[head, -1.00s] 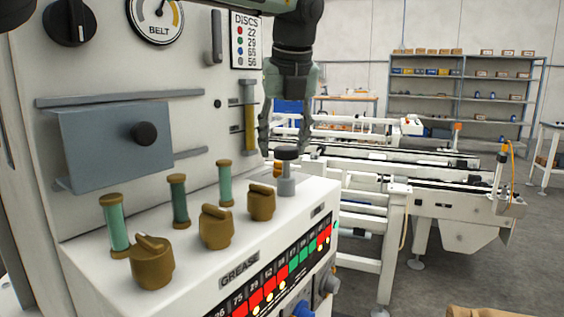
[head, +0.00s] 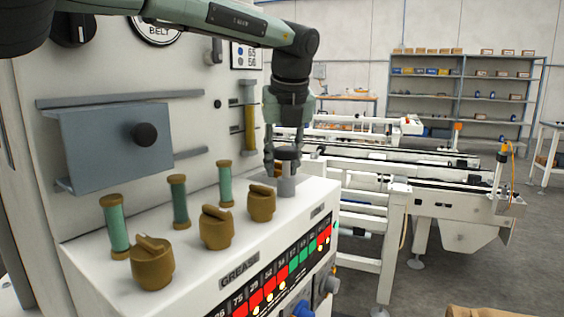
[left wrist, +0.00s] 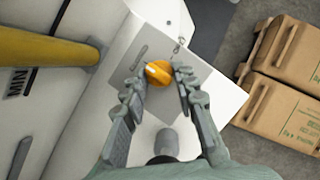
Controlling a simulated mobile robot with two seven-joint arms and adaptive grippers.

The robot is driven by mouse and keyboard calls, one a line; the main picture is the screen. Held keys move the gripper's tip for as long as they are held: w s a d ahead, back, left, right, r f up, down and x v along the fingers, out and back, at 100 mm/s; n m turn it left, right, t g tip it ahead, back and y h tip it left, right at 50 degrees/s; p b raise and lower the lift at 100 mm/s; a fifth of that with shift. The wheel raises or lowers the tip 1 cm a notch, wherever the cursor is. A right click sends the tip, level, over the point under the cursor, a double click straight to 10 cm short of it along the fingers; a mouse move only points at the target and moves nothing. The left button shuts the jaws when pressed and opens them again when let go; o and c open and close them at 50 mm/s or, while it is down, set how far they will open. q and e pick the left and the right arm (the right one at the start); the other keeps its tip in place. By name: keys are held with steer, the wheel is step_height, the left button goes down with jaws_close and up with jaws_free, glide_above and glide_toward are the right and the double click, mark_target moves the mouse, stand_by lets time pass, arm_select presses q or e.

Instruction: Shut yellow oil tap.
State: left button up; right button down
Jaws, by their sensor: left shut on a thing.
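The yellow oil tap (left wrist: 158,72) is an orange-yellow knob with a pale mark on top, on the white cabinet top. In the left wrist view it sits between the fingertips of my left gripper (left wrist: 154,79), one finger on each side, and the gripper is shut on it. In the head view my left gripper (head: 284,160) points down at the far end of the cabinet top. There, a grey post with a dark cap (head: 287,180) stands in front and hides most of the tap. My right gripper is not in view.
Several brown knobs (head: 216,228) and green tubes (head: 179,202) stand on the cabinet top nearby. A yellow tube gauge (head: 250,128) is on the upright panel, close to my gripper. Cardboard boxes (left wrist: 283,112) lie beyond the cabinet edge. A white conveyor (head: 440,190) stands behind.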

arm_select(q)
steer(key=shift+d+n, duration=0.1)
steer(key=shift+n, duration=0.5)
jaws_close()
steer(key=shift+n+y, duration=0.4)
steer(key=shift+n, duration=0.3)
steer(key=o, duration=1)
jaws_free()
steer(key=shift+o, duration=0.2)
steer(key=shift+r, duration=0.1)
steer(key=v, duration=1.1)
steer(key=shift+d+r, duration=0.2)
steer(key=shift+r, duration=0.25)
